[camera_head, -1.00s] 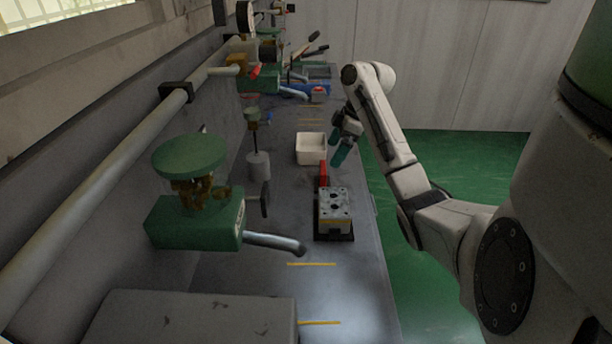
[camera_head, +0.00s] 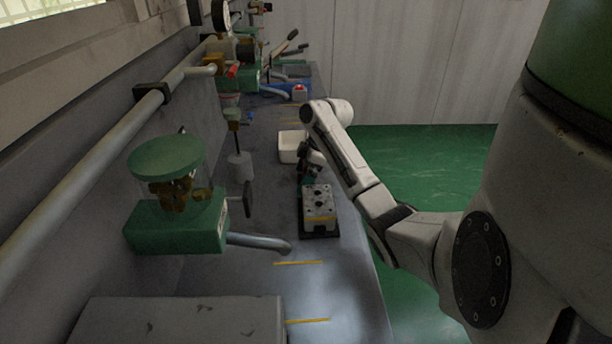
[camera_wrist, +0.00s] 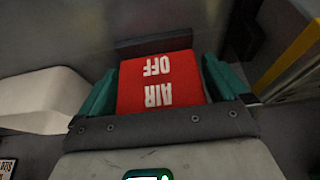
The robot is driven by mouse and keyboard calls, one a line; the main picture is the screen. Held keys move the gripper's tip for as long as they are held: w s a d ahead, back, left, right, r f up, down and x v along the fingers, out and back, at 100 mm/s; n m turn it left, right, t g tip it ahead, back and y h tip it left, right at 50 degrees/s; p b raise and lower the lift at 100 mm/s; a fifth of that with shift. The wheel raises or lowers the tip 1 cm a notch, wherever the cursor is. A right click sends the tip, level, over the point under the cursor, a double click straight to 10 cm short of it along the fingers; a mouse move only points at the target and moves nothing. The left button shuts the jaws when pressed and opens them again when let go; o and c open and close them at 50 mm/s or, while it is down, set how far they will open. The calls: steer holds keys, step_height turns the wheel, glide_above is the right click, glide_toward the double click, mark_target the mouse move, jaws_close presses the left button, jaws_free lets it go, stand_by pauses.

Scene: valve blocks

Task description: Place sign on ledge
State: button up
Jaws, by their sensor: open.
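The red sign (camera_wrist: 158,82) reads "AIR OFF", upside down in the wrist view. My gripper (camera_wrist: 160,75) is open, with one green finger on each side of the sign. I cannot tell whether the fingers touch it. In the head view my gripper (camera_head: 308,176) is low at the far end of the metal valve block (camera_head: 318,204), and the sign is hidden there. A dark strip (camera_wrist: 153,45) lies just beyond the sign. I cannot tell which surface is the ledge.
A white bin (camera_head: 290,148) stands just left of my gripper; a white container wall (camera_wrist: 40,98) shows in the wrist view. A green valve unit (camera_head: 175,228) is at the near left of the grey bench (camera_head: 300,285). The bench front is mostly clear.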

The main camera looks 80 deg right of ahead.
steer(key=c, duration=1)
steer(key=shift+r, duration=0.2)
